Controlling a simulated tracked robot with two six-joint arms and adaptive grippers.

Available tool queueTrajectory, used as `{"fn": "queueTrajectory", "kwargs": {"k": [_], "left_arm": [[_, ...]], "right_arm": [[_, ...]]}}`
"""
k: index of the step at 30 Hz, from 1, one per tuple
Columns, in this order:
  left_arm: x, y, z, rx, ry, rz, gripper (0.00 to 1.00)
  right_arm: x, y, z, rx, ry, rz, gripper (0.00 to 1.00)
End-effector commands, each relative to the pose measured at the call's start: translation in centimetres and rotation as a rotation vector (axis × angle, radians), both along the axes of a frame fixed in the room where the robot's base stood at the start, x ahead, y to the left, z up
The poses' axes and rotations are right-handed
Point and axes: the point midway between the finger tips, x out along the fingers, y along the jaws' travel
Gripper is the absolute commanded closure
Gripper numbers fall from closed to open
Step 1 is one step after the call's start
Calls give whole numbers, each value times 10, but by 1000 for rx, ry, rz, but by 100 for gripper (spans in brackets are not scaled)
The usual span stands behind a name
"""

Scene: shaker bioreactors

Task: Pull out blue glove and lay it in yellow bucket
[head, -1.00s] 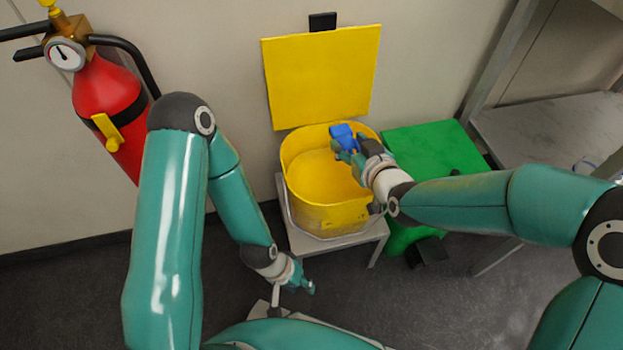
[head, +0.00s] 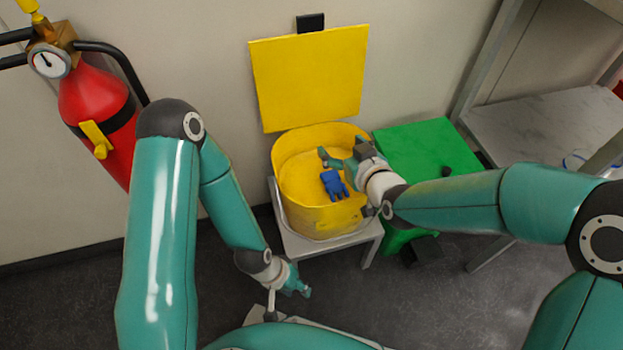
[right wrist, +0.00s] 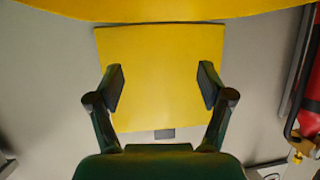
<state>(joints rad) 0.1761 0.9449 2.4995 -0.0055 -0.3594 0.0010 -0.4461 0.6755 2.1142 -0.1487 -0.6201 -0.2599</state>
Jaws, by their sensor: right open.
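The yellow bucket (head: 316,216) stands with its square yellow lid (head: 309,78) raised upright against the wall. The blue glove (head: 335,186) lies inside the bucket, toward its right half. My right gripper (head: 338,158) is open and empty over the bucket's right side, just above the glove and apart from it. In the right wrist view its two fingers (right wrist: 160,90) are spread wide with nothing between them, facing the yellow lid. My left gripper (head: 304,290) hangs low in front of the bucket, near the floor; its fingers are too small to judge.
The bucket rests on a small grey stand (head: 330,246). A green bin (head: 425,155) with a closed lid stands right of it. A red fire extinguisher (head: 93,100) hangs at the left. A grey shelf (head: 550,130) is at the right. Floor in front is clear.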

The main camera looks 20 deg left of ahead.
Motion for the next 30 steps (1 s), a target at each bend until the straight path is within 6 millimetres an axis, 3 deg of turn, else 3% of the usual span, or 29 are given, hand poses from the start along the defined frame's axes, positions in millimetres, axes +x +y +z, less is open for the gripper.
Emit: {"fn": "queueTrajectory", "kwargs": {"k": [18, 30], "left_arm": [[0, 0, 0, 0, 0, 0, 60], [0, 0, 0, 0, 1, 0, 60]], "right_arm": [[-74, -62, 39, 1, 0, -1, 20], [-82, -69, 43, 0, 1, 0, 20]]}}
